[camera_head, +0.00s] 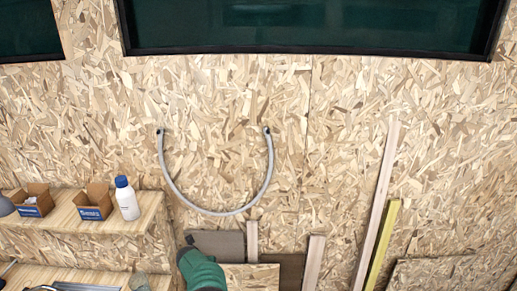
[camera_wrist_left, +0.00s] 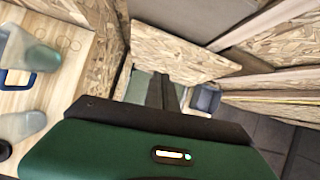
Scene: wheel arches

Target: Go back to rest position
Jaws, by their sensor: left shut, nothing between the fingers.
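My left gripper shows at the bottom of the head view as a green body with a small dark tip (camera_head: 189,240). It is right of the wooden shelf and in front of the wall. In the left wrist view its two dark fingers (camera_wrist_left: 163,92) lie close together, shut and empty. They point down toward the floor area past the shelf's end. The green housing fills the lower part of that view. My right gripper is in neither view.
A wooden shelf (camera_head: 150,225) at left holds two cardboard boxes (camera_head: 32,199) (camera_head: 94,202) and a white bottle with a blue cap (camera_head: 128,200). A grey curved hose (camera_head: 213,211) hangs on the wall. Planks (camera_head: 377,210) and boards (camera_head: 425,275) lean at right.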

